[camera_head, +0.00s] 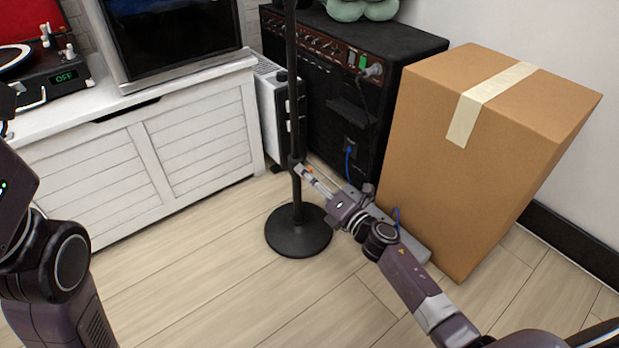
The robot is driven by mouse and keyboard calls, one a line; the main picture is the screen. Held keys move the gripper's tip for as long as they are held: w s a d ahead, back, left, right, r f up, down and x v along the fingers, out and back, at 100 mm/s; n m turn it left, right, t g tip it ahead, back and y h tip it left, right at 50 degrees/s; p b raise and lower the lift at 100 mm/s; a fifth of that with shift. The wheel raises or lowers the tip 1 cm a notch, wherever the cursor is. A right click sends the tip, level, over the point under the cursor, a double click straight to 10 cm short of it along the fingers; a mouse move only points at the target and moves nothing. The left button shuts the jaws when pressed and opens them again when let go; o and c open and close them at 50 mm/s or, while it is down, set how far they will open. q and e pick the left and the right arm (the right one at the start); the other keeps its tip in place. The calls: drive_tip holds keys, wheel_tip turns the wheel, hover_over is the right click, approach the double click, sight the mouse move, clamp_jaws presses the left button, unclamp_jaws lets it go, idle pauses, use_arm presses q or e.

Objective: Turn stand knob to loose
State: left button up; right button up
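The stand is a thin black pole (293,80) rising upright from a round black base (298,237) on the floor. A small dark collar or knob (293,161) shows on the pole at the height of my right gripper. My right gripper (304,171) reaches in from the lower right, its fingertips at or just beside this part. The fingers are small here, so I cannot tell whether they are open, shut or touching it. My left arm shows at the left edge, and its gripper is not in view.
A black amplifier (330,105) with a plugged-in cable stands behind the pole. A large cardboard box (450,175) stands close to my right arm. A white cabinet (150,160) with a turntable (45,80) is on the left. Wooden floor (200,295) is clear in front.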

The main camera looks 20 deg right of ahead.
drive_tip(key=v, duration=1.2)
idle(0.3)
